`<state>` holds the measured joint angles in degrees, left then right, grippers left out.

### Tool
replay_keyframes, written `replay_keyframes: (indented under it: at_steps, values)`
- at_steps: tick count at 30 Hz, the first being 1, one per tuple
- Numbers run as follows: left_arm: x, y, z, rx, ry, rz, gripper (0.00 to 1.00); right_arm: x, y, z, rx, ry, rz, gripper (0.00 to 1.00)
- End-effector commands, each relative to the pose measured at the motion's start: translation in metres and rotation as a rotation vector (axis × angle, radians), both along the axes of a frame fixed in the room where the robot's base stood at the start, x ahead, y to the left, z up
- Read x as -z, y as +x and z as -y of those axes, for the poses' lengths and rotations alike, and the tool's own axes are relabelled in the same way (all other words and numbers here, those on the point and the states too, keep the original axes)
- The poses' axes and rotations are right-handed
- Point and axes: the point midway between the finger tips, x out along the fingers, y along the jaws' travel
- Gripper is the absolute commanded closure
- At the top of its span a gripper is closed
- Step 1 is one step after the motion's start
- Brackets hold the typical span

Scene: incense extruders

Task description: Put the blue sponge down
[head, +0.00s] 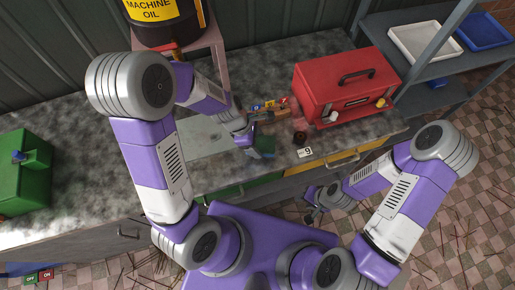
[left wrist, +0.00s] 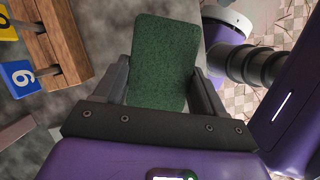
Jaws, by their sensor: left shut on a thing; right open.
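The sponge (left wrist: 162,60) fills the upper middle of the left wrist view, and its visible face looks dark green there. In the head view the sponge (head: 265,147) is a small blue-green block near the front edge of the workbench (head: 225,180). My left gripper (head: 252,150) is shut on it; in the left wrist view its two fingers (left wrist: 162,80) press on opposite sides of it. I cannot tell whether the sponge touches the bench top. My right gripper (head: 313,206) is open and empty, low in front of the bench.
A wooden holder (left wrist: 58,42) with numbered tags is beside the sponge. A red toolbox (head: 325,100) stands to the right, with a white number card (head: 304,152) in front of it. A green box (head: 22,175) is far left. The bench's left middle is clear.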

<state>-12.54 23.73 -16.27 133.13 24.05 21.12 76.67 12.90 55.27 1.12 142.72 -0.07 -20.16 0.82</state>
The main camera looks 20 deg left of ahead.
Motion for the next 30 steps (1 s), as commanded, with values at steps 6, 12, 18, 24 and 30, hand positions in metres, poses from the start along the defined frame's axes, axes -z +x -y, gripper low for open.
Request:
replay_keyframes:
  at_steps: [6,12,18,24,30]
  values:
    - [0.020,0.000,0.000,0.000,0.000,-0.001,0.63,0.010,0.000,0.000,0.000,0.000,0.001,0.57]
    - [0.045,0.000,0.000,0.002,0.000,-0.001,0.63,0.022,0.000,0.000,0.000,0.000,0.001,0.57]
    - [0.042,0.000,0.000,0.003,-0.001,0.001,0.63,0.020,0.000,0.000,0.000,0.000,0.001,0.57]
    - [0.046,0.000,0.000,0.002,-0.001,0.000,0.24,0.023,0.000,0.000,0.000,0.000,0.001,0.57]
    - [0.045,0.000,0.000,0.003,-0.001,0.001,0.04,0.022,0.000,0.000,0.000,0.000,0.001,0.57]
